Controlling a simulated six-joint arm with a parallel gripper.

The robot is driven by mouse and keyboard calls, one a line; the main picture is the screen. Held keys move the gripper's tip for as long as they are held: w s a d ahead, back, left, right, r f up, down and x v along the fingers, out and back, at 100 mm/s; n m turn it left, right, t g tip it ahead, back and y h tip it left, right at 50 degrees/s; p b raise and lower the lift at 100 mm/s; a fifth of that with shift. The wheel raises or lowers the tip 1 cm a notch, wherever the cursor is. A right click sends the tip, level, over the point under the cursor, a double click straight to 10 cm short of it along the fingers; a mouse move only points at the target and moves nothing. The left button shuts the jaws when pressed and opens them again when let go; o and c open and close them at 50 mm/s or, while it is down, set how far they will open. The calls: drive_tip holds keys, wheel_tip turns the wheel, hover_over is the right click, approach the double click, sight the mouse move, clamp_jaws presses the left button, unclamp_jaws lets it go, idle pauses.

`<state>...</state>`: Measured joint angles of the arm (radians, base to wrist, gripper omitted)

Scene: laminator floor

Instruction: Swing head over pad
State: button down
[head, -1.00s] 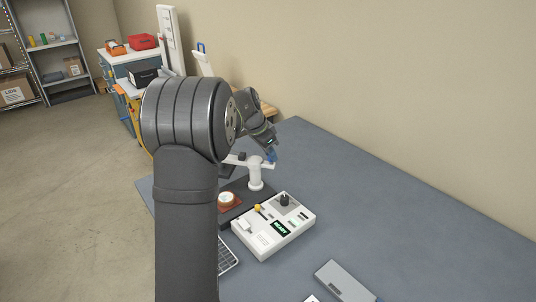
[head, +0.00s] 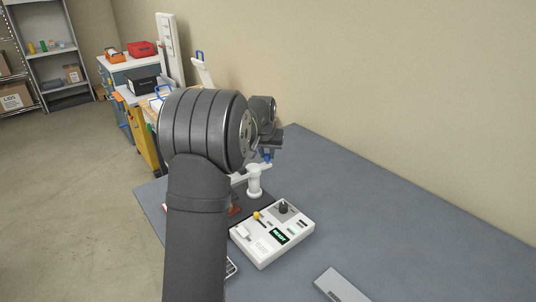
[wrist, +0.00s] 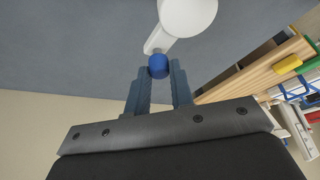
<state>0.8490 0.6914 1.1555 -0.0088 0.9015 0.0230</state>
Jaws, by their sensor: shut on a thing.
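The white swing head stands on a white post (head: 254,186), with its arm (head: 238,179) reaching left behind my own arm. A blue knob (head: 267,157) sits at the arm's right end. My gripper (head: 268,152) is at this knob. In the wrist view, my gripper's two fingers (wrist: 158,78) are closed around the blue knob (wrist: 158,66), and the white arm (wrist: 160,42) runs from it to a round white part (wrist: 188,14). Reddish-brown edges of the pad (head: 236,210) show left of the post; my arm hides most of it and the head's left end.
A white control box (head: 272,233) with a yellow-tipped lever and a lit display stands in front of the post. A grey flat block (head: 340,286) lies at the front. The grey-blue table (head: 410,225) is clear to the right, along the beige wall.

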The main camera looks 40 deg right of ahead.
drive_tip(key=shift+w+n, duration=0.25)
drive_tip(key=shift+n, duration=0.25)
drive_tip(key=shift+r, duration=0.1)
drive_tip(key=c, duration=1.3)
unclamp_jaws()
drive_tip(key=shift+o, duration=0.2)
drive_tip(key=shift+y, duration=0.3)
drive_tip(key=v, duration=1.7)
drive_tip(key=shift+s, duration=0.2)
drive_tip(key=shift+a, duration=0.1)
drive_tip(key=x, duration=1.7)
drive_tip(key=shift+w, duration=0.25)
